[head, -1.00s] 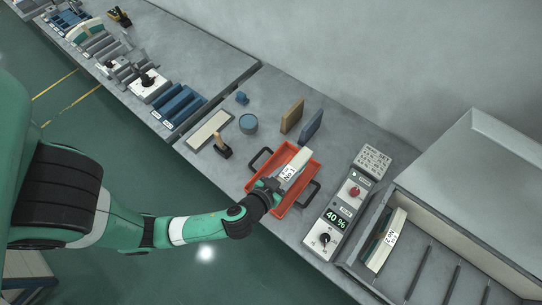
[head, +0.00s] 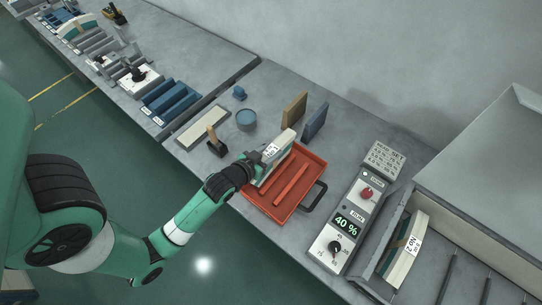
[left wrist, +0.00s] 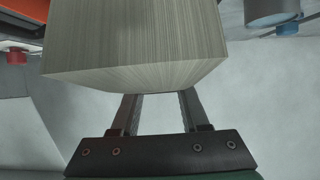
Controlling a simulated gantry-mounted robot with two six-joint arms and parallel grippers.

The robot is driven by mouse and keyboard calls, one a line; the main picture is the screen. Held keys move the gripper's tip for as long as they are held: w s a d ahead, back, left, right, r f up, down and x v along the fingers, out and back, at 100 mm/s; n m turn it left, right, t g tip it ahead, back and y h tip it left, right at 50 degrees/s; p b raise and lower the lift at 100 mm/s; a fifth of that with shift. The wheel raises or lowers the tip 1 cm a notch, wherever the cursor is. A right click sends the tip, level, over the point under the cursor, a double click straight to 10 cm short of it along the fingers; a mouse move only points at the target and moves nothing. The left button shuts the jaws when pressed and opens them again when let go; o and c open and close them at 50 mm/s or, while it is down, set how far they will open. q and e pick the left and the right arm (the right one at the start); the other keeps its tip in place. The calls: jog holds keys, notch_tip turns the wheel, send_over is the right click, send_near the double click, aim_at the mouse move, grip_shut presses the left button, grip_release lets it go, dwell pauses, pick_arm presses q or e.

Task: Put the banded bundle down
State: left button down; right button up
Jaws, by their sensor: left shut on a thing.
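The banded bundle (head: 279,146), a pale block of thin sheets with a white "No 1" label, is at the left edge of the orange tray (head: 273,209), in the head view. My left gripper (head: 254,167) is shut on it from the front. I cannot tell whether the bundle touches the tray or hangs above it. In the left wrist view the bundle (left wrist: 135,45) fills the top middle, its finely lined face toward the camera, between my left fingers (left wrist: 160,105). My right gripper is out of view.
A blue round tin (head: 246,120), a wooden-handled tool (head: 214,143) and a pale flat strip (head: 204,125) lie left of the tray. Tan (head: 294,109) and blue (head: 315,122) upright blocks stand behind. A control box (head: 348,222) reading 40 % and an open compartment box holding bundle "No 2" (head: 404,251) are right.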

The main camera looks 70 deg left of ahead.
pick_arm(q)
notch_tip(320, 180, down, 3)
jog(key=shift+r+b, duration=0.2)
jog(key=shift+b, duration=0.15)
jog(key=shift+r, duration=0.1)
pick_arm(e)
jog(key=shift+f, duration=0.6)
pick_arm(q)
jog(key=shift+c, duration=2)
grip_release()
jog(key=shift+f, duration=0.2)
jog(key=shift+s+d+r, duration=0.1)
jog(key=shift+s+r, duration=0.05)
jog(key=shift+r, duration=0.05)
jog(key=p+v, duration=0.2)
jog(key=v, duration=0.9)
jog(key=shift+s+d+r, duration=0.1)
jog(key=shift+s+d, duration=0.05)
jog(key=shift+s, duration=0.15)
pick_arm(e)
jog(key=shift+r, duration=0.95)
